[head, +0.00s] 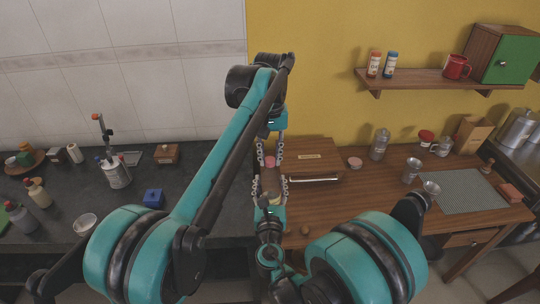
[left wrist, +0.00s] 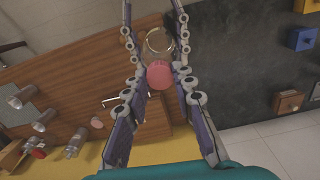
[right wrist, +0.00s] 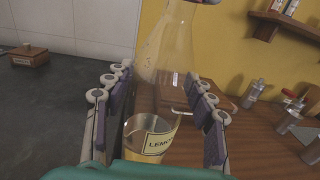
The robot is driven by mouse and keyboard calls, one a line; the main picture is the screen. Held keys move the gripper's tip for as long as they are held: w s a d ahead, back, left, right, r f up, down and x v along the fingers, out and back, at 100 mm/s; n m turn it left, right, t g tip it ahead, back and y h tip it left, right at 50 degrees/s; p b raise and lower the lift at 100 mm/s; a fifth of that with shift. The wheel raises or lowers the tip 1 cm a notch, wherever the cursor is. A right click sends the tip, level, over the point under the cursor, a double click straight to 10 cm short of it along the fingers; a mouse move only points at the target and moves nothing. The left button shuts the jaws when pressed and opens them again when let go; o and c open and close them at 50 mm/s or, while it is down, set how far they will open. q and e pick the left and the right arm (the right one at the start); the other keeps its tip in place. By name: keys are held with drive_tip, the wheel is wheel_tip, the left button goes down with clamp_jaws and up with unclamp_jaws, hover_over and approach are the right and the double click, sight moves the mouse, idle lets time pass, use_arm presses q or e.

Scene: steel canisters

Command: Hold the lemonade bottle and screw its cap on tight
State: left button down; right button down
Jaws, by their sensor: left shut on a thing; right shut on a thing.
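The lemonade bottle is clear glass with a pale label reading "LEMO" (right wrist: 155,143) in the right wrist view. My right gripper (head: 270,185) is shut on its body from below, one finger on each side. The bottle looks upright over the table edge. The pink-red cap (head: 270,161) is at the bottle's top; it also shows in the left wrist view (left wrist: 160,75). My left gripper (head: 268,152) reaches down from above and is shut on the cap. In the right wrist view only a sliver of the cap shows, so I cannot tell how tightly it sits.
Behind the bottle is a wooden box (head: 305,160) on the wooden table (head: 370,195). The dark counter at left holds a blue box (head: 154,198) and a utensil pot (head: 115,172).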

use_arm(q)
drive_tip(key=m, duration=1.2)
drive_tip(key=c, duration=1.2)
unclamp_jaws()
wheel_tip(320, 180, up, 12)
drive_tip(key=shift+f, duration=0.1)
